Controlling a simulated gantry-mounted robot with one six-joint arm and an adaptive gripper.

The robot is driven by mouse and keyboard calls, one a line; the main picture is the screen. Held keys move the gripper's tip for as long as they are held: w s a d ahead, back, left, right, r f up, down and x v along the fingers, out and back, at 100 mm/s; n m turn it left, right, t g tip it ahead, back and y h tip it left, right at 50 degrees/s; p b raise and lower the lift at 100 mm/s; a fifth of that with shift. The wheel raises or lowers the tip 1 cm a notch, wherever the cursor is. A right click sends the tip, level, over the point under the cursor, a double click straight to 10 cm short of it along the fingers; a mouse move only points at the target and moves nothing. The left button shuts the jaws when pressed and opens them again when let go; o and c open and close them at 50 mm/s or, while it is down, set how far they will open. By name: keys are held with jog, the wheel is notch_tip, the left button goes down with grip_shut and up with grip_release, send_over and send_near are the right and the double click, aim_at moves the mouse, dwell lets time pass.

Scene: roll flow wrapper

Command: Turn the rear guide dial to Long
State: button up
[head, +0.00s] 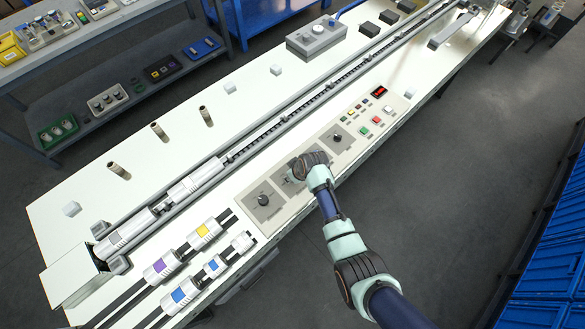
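A light control panel (318,154) on the long white machine carries dials on grey square plates. One black dial (263,199) is at the panel's left end and another black dial (337,138) is to the right. My gripper (299,170) is over this middle plate, pointing down. The dial labels and the Long mark are too small to read, so I cannot tell which dial is the rear guide.
White rolls with purple, yellow and blue bands (161,266) lie left of the panel. A chain conveyor (300,112) runs behind it. Upright brown pegs (159,132) stand farther back.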

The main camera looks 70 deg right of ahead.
jog(key=shift+m+g+h+p, duration=0.3)
jog(key=shift+m+h+p, duration=0.25)
jog(key=shift+m, duration=0.85)
jog(key=o, duration=1.1)
jog(key=shift+o, duration=0.2)
jog(key=v, duration=1.2)
jog(key=shift+w, duration=0.1)
